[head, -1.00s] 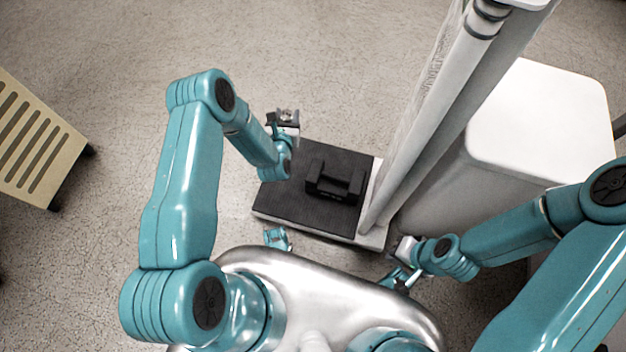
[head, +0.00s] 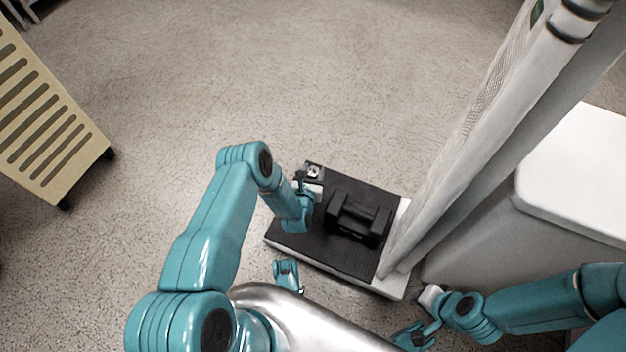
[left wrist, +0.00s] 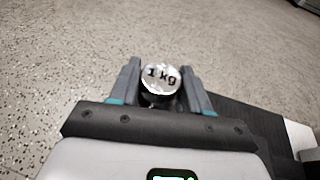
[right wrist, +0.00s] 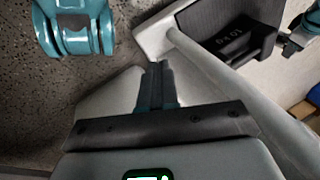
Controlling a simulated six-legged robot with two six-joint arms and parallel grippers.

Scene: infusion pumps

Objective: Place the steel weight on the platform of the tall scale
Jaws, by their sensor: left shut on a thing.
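The steel weight (left wrist: 162,78) is a shiny round piece marked "1 kg". My left gripper (left wrist: 162,88) is shut on it, with one finger on each side. In the head view my left gripper (head: 312,178) is at the far left corner of the tall scale's platform (head: 312,245); whether the weight is over the platform or just outside its edge is hard to tell. The platform is black and ribbed, with a tall white column (head: 470,140) at its right. My right gripper (right wrist: 155,85) is shut and empty, low near the scale's near right side.
A black dumbbell-like block (head: 358,215), marked "10 kg", lies on the platform's middle and right. A white cabinet (head: 575,165) stands behind the column at right. A beige slatted cart (head: 50,120) is at the left. Floor beyond the platform is clear.

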